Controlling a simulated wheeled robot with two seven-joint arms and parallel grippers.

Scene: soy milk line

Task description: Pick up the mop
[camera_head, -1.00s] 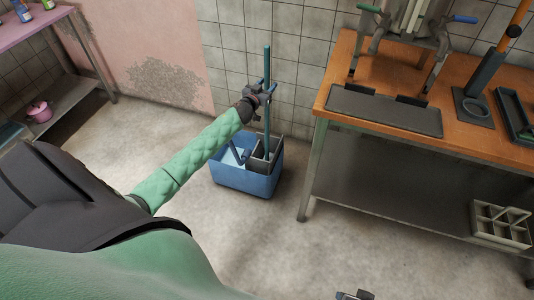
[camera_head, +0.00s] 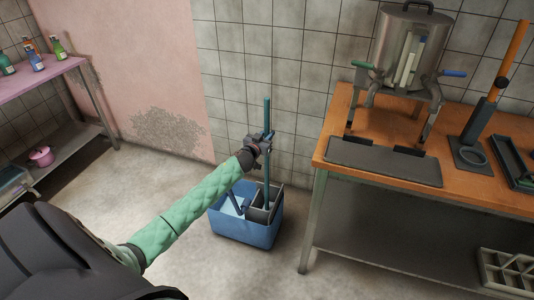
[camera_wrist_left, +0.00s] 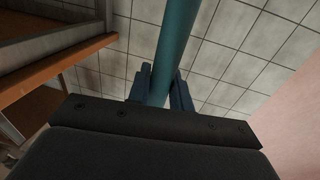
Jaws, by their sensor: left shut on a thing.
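The mop shows as an upright teal handle (camera_head: 267,112) standing in a blue bucket (camera_head: 240,230) on the floor, close to the tiled wall. Its lower end is hidden inside the bucket's grey wringer part (camera_head: 258,212). My left gripper (camera_head: 264,142) is shut on the handle in its upper part, above the bucket. In the left wrist view the handle (camera_wrist_left: 175,45) runs up between the two blue fingers (camera_wrist_left: 161,86), which sit on either side of it. My right gripper is not in view.
A wooden-topped table (camera_head: 325,150) stands right of the bucket, with a steel pot (camera_head: 400,45) and a dark tray (camera_head: 385,162) on it. A pink shelf (camera_head: 40,80) with bottles is at the left. The floor left of the bucket is clear.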

